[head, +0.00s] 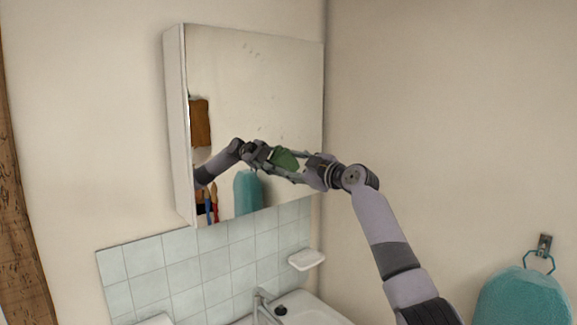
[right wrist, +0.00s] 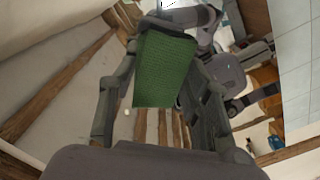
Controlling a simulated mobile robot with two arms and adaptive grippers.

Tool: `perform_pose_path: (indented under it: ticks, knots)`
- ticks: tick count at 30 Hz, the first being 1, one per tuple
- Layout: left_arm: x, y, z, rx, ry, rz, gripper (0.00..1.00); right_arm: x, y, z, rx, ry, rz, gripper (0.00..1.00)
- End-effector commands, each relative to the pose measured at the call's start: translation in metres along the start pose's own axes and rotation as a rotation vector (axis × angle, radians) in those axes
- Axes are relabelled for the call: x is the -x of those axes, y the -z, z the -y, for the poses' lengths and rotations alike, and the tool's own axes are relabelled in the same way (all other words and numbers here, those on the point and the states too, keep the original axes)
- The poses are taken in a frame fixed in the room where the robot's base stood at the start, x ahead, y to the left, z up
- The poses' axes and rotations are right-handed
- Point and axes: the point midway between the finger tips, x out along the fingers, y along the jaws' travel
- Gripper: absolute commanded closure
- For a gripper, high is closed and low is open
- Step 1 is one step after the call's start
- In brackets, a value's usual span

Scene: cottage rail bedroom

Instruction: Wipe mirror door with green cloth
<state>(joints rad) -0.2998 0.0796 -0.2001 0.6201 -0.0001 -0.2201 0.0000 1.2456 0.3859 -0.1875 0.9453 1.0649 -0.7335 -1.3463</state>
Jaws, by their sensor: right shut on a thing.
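The mirror door (head: 255,90) is the front of a white wall cabinet. Small dark specks show on its upper part, and more on its middle just above my gripper. My right gripper (head: 288,164) is in front of the lower half of the door, shut on the green cloth (head: 284,159). In the right wrist view the cloth (right wrist: 163,72) hangs between the two fingers (right wrist: 160,85). The cloth is very near the glass; I cannot tell whether it touches. The mirror shows my arm's reflection left of the cloth. My left gripper is not in view.
Below the cabinet are pale tiles (head: 185,275), a soap dish (head: 307,259), and a basin (head: 310,312) with a tap (head: 264,303). A teal towel (head: 522,298) hangs at the lower right and is reflected in the mirror. A wooden post (head: 22,230) stands at the left.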

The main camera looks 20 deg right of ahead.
Motion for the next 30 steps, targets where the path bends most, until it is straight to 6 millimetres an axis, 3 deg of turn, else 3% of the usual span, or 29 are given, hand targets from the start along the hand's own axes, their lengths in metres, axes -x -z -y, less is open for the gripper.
perform_pose_path:
  ticks: [7, 14, 30]
  knots:
    - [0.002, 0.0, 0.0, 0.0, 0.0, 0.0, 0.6, 0.001, -0.015, -0.015, -0.002, -0.001, 0.002, 0.78]
    - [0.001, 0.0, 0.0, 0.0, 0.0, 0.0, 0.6, -0.001, -0.018, -0.018, -0.001, -0.001, 0.0, 0.78]
    - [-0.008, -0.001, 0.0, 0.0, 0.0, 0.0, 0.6, 0.0, 0.008, 0.01, 0.001, 0.001, -0.001, 0.78]
